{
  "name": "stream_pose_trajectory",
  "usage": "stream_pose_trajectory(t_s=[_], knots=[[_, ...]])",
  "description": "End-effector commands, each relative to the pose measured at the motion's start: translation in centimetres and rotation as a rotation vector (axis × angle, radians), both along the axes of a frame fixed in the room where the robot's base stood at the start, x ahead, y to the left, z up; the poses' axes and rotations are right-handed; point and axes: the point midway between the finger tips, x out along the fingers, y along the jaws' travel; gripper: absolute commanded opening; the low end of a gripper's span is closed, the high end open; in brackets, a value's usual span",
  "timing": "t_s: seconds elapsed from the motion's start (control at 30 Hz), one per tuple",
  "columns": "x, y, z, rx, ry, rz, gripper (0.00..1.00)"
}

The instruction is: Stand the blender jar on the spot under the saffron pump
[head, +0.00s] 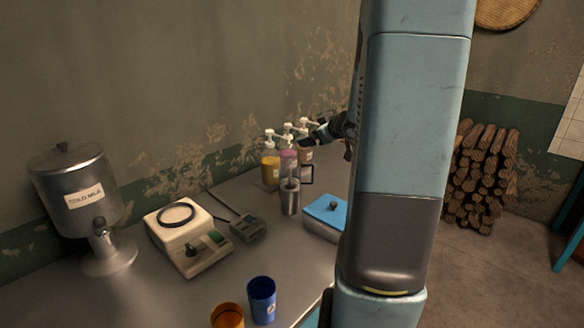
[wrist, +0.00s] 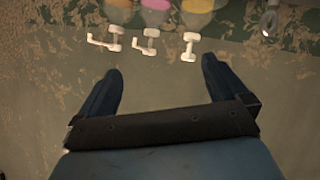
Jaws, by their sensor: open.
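The blender jar (head: 290,198), a grey metal cylinder with a dark handle on its right, stands upright on the counter in front of the pump bottles. Three bottles with white pump heads stand by the wall: a yellow one (head: 270,171), a pink one (head: 288,160) and an orange-toned one (head: 305,154). I cannot read their labels, so which is saffron is unclear. My gripper (head: 322,134) is by the pump heads, above and apart from the jar. In the wrist view my gripper (wrist: 160,66) is open and empty, with the pump heads beyond its fingertips. The jar's base spot is hidden.
A cold-milk dispenser (head: 72,190) and a white appliance with a black ring (head: 187,238) stand left. A small grey box (head: 248,228) and a blue-lidded box (head: 325,215) flank the jar. Blue (head: 262,300) and orange (head: 227,316) cups stand in front. My arm hides the counter's right.

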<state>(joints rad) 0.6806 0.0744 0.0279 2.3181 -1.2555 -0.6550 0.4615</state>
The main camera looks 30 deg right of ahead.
Motion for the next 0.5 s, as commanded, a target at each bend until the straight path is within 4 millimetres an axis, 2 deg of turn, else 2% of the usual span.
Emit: stream_pose_trajectory(t_s=[0.03, 0.1, 0.27, 0.4, 0.5], knots=[[0.0, 0.9, 1.6, -0.033, -0.005, -0.040, 1.00], [-0.4, 1.7, 3.3, -0.066, -0.002, -0.108, 1.00], [-2.6, 3.8, 6.6, -0.106, 0.028, -0.254, 1.00], [-5.7, 6.4, 8.5, -0.096, 0.077, -0.356, 1.00], [-8.4, 8.5, 9.1, -0.067, 0.130, -0.410, 1.00]])
